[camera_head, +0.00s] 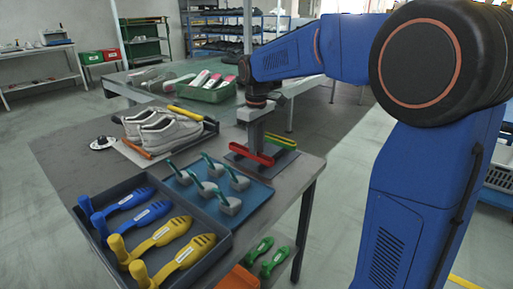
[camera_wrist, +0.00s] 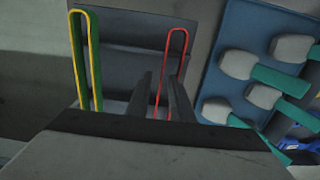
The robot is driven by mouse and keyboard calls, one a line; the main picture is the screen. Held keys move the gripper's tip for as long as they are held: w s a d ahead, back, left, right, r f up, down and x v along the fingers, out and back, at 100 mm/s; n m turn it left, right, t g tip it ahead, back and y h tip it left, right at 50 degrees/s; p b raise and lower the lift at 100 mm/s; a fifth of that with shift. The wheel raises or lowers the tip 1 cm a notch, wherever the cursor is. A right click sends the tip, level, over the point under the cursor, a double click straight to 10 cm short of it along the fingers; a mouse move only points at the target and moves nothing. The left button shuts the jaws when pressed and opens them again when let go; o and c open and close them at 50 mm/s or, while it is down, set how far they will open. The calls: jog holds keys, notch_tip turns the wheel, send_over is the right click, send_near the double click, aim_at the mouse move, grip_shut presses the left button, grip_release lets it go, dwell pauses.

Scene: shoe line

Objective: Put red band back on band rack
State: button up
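The red band (camera_head: 250,155) is a long narrow loop over the near side of the dark band rack (camera_head: 236,159). A green band and a yellow band (camera_head: 281,141) lie along its far side, parallel to the red one. In the wrist view the red band (camera_wrist: 186,36) shows at the right of the rack (camera_wrist: 130,55), with the green and yellow bands (camera_wrist: 77,60) at the left. My gripper (camera_wrist: 158,78) is over the rack, its fingers apart. One side of the red band shows between them; the right finger partly covers the band. Whether the band rests on the rack is unclear.
A blue mat (camera_head: 256,196) with several teal-handled tools lies close in front of the rack. A dark tray (camera_head: 222,243) holds blue and yellow shoe forms. Grey shoes (camera_head: 170,133) stand behind the mat. The table edge is close to the right of the rack.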

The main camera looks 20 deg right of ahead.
notch_tip(320, 180, up, 12)
jog(key=s+d+f+m+t, duration=0.1)
jog(key=s+d+m, duration=0.15)
jog(key=s, duration=0.55)
jog(key=s+d+f+m+t, duration=0.2)
jog(key=s+f, duration=0.6)
jog(key=s, duration=0.4)
jog(key=s+d+f+m+t, duration=0.1)
jog(key=s+d+f+m, duration=0.1)
jog(key=s+f, duration=0.6)
jog(key=shift+s+d+f+m+t, duration=0.35)
jog(key=shift+s+d, duration=0.5)
jog(key=shift+s, duration=1.45)
jog(key=shift+r, duration=0.15)
